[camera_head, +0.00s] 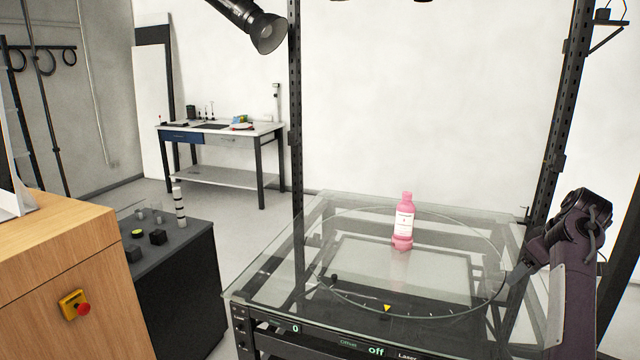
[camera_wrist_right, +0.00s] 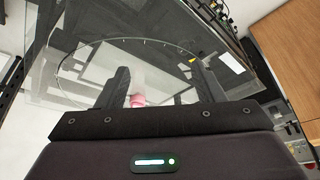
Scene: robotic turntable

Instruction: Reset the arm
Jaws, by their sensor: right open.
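My right arm comes in from the right in the head view, with its right gripper (camera_head: 517,273) at the right edge of the glass turntable (camera_head: 270,285). In the right wrist view the two fingers of the right gripper (camera_wrist_right: 160,88) stand wide apart with nothing held between them. A pink bottle (camera_head: 404,222) with a white label stands upright on the turntable, to the left of the gripper and apart from it. The bottle's pink part (camera_wrist_right: 138,100) also shows beyond the fingers in the wrist view. My left gripper is in neither view.
Dark upright posts (camera_head: 296,100) rise around the turntable. A wooden cabinet (camera_head: 70,250) with a red stop button (camera_head: 83,309) and a black cabinet (camera_head: 180,290) stand at the left. A workbench (camera_head: 220,128) is at the back. A lamp (camera_head: 262,30) hangs above.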

